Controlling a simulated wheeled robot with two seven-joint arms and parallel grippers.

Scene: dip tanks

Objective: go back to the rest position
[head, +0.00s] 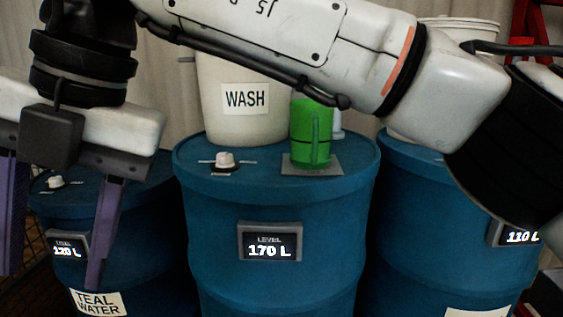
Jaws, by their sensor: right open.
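My right gripper (52,280) is at the left of the head view, its arm crossing the top of the picture from the right. Its two purple fingers point down, wide apart, with nothing held between them. It hangs in front of the left blue drum (150,255), which bears a "TEAL WATER" label and a display that seems to read 120 L. The fingers hide parts of that drum. My left gripper is not in view.
A green jug (311,135) stands on a grey pad (335,170) on the middle blue drum (210,240), which reads 170 L, beside a white knob (225,158). A "WASH" bucket (245,125) stands behind. The right blue drum (420,255) is partly hidden by my arm.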

